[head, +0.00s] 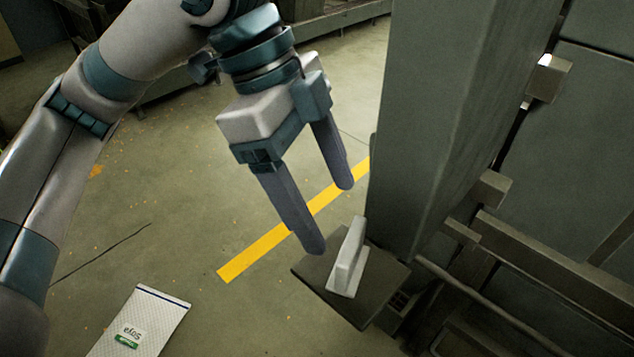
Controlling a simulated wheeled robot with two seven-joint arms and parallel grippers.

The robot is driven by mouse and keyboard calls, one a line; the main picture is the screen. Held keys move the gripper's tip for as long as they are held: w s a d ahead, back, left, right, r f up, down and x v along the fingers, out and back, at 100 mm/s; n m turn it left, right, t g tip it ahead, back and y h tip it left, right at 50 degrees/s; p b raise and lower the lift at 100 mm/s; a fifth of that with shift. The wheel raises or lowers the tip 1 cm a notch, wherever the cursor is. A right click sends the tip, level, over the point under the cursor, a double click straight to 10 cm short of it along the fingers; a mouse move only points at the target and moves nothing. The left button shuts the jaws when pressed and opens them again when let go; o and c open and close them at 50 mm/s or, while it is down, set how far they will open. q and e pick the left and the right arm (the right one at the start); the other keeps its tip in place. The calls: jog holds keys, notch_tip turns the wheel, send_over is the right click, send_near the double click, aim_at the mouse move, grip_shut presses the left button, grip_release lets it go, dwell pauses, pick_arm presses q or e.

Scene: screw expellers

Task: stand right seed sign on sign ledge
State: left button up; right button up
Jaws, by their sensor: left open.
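A small pale sign (349,262) with a raised upright panel and a foot stands on a dark flat ledge (368,307) at the base of a grey-green column. Its face and any writing cannot be read from this angle. My left gripper (331,216) comes in from the upper left and is open. Its two fingers point down, just left of and above the sign, with nothing seen between them. The near fingertip appears close to the sign's upper left side; I cannot tell if it touches. My right gripper is out of view.
The grey-green column (440,110) rises right behind the ledge. Dark beams and rails (540,260) fill the right side. A white sack labelled Soya (150,317) lies at lower left. A yellow line (255,258) crosses the floor, which is open at centre left.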

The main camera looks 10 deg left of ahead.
pick_arm(q)
jog(key=shift+v, duration=1.25)
